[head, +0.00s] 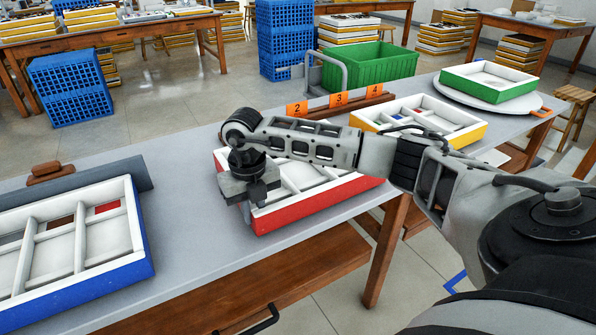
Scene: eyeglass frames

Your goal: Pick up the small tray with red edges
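The small tray with red edges (322,203) lies on the grey table in the middle of the head view. Its inside is white and divided into compartments. My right arm reaches in from the right and covers much of the tray's back and middle. My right gripper (246,208) points down at the tray's left front corner, with a fingertip in front of the edge there. The fingers are small and partly hidden, so I cannot tell whether they grip the rim. The tray appears to rest on the table. My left gripper is not in view.
A blue-edged tray (145,245) lies at the left, a yellow-edged tray (470,135) behind right. A green-edged tray (483,90) sits on a round white turntable (445,92). Orange number markers (338,100) stand along the back edge. Table is clear between the blue and red trays.

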